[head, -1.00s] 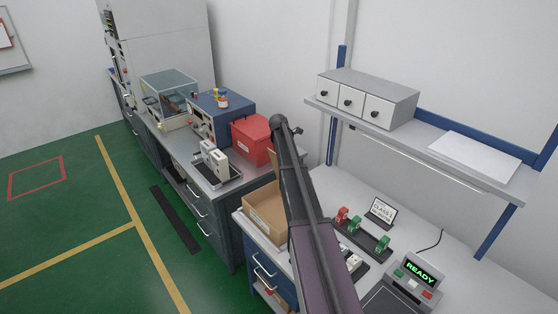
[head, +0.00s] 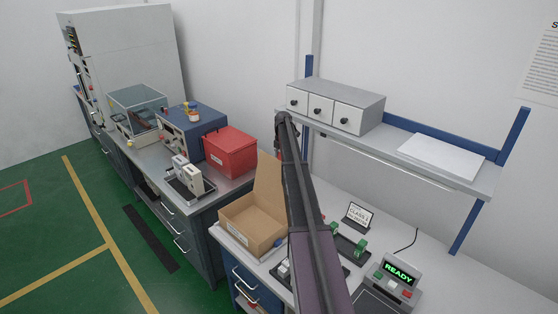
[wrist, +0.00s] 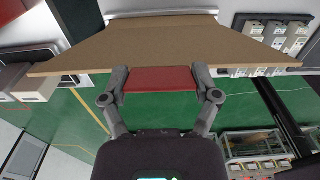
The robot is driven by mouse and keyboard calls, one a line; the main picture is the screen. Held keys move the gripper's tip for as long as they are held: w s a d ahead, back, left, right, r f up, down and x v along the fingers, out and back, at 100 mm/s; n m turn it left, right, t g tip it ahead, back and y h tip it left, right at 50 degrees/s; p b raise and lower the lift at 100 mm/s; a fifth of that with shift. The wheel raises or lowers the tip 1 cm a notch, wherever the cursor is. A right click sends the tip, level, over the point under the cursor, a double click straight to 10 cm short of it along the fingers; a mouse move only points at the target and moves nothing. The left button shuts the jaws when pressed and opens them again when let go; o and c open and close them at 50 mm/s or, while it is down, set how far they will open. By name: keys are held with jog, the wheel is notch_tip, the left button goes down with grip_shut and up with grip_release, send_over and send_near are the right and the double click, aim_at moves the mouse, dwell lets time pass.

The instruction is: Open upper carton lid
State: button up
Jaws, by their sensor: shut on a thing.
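The open brown carton (head: 252,232) stands on the near bench in the head view, left of my arm. Its lid (head: 268,188) stands up from the far side, partly hidden by my arm. In the wrist view the lid (wrist: 160,45) is a wide brown panel across the top. A red tab (wrist: 159,79) lies along its near edge. My gripper (wrist: 160,80) has a finger at each end of this tab and is shut on it.
A red box (head: 230,155) stands behind the carton on the far bench. A shelf with a drawer unit (head: 335,108) hangs to the right of my arm. A device reading READY (head: 390,283) and green blocks stand on the near bench. Green floor is clear at left.

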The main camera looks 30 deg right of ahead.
jog(key=shift+d, duration=0.1)
jog(key=o, duration=1.1)
jog(key=shift+o, duration=0.2)
jog(key=s+a+f+m+b, duration=0.3)
jog(key=s+a+m, duration=0.3)
jog(key=a, duration=0.7)
jog(key=s+a+f+m+b, duration=0.25)
jog(key=s+a, duration=0.55)
jog(key=a, duration=0.5)
jog(key=s+a+f+m+b, duration=0.2)
jog(key=s+a+m, duration=0.4)
jog(key=s+a, duration=0.4)
jog(key=s+a+f+m+b, duration=0.3)
jog(key=s+a+m, duration=0.3)
jog(key=s+a, duration=0.3)
jog(key=s, duration=0.4)
jog(key=shift+s+a, duration=0.3)
jog(key=shift+a, duration=0.1)
